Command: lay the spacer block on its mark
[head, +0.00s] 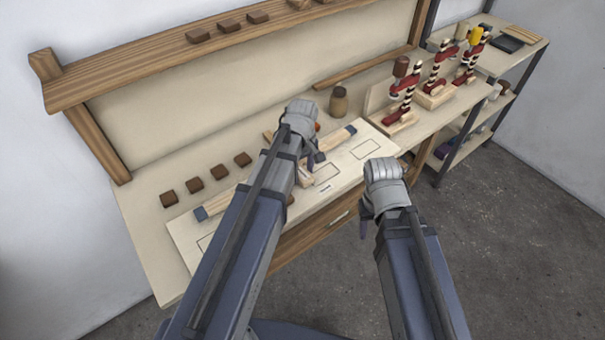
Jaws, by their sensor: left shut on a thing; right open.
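My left gripper (312,160) is over the pale marked board (345,163), near its middle. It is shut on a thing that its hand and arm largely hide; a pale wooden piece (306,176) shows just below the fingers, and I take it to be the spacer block. Outlined rectangles show on the board, one right of the gripper (327,172), one farther right (365,149) and part of one at the left end. I cannot tell which is the block's mark. My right gripper (368,222) is open and empty, in front of the bench's front edge.
A long wooden strip with blue ends (338,137) lies across the board, partly behind my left arm. Several brown blocks (194,185) stand at the left back. A brown jar (339,101) and red clamps (405,90) stand farther right. The board's right end is clear.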

